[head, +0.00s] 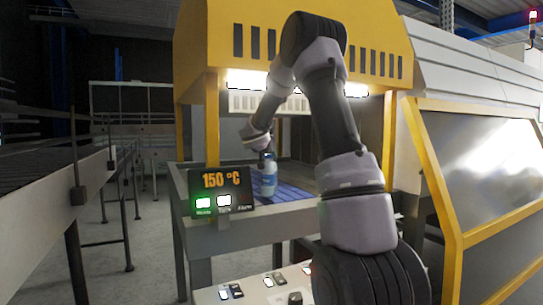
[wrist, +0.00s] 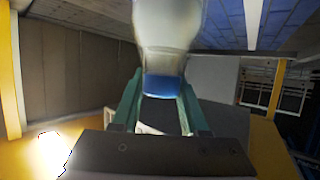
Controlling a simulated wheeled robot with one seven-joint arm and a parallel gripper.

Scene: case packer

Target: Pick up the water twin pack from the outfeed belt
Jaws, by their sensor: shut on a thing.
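The water twin pack (head: 268,178) shows in the head view as a pale blue bottle shape, upright over the blue outfeed belt (head: 298,193). Whether a second bottle stands behind it I cannot tell. My gripper (head: 266,155) is above it and shut on its top. In the wrist view the pack's clear upper part (wrist: 167,25) and blue cap sit between my two green fingers (wrist: 161,84). The belt (wrist: 230,20) shows beyond it there. Whether the pack's base touches the belt is unclear.
A display panel reading 150 °C (head: 221,192) stands in front of the belt, close to the pack. The yellow machine frame (head: 212,125) surrounds the outfeed opening. Another conveyor (head: 60,190) runs along the left, with open floor between.

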